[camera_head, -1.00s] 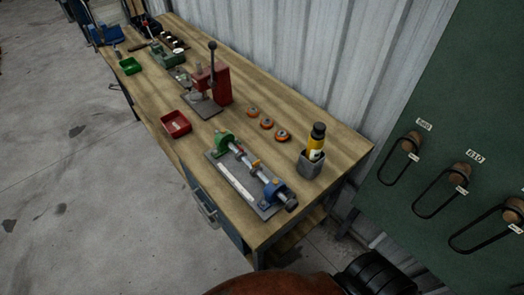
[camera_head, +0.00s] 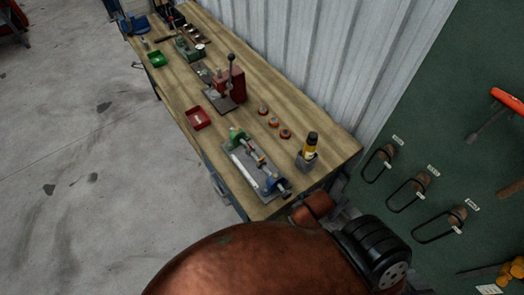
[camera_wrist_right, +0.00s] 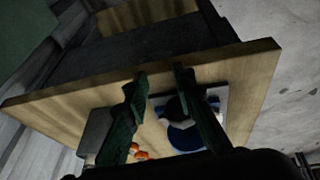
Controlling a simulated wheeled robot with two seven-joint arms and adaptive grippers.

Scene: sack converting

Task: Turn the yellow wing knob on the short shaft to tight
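A fixture with a grey base plate (camera_head: 244,178) stands near the bench's front corner, with a green end block (camera_head: 236,134), a blue end block (camera_head: 270,185) and a short shaft between them. A small yellow-orange part (camera_head: 261,160) on the shaft appears to be the wing knob; its setting is too small to read. In the right wrist view my right gripper (camera_wrist_right: 160,75) is open and empty, its two dark green fingers apart. The blue end block (camera_wrist_right: 185,138) shows beyond and between them; the knob cannot be made out there. My left gripper is not in view.
On the wooden bench (camera_head: 335,145) are a yellow-black bottle (camera_head: 311,142) in a grey holder, orange rings (camera_head: 274,122), a red tray (camera_head: 198,118) and a red press (camera_head: 232,85). A green board (camera_head: 420,130) with hanging loops stands right.

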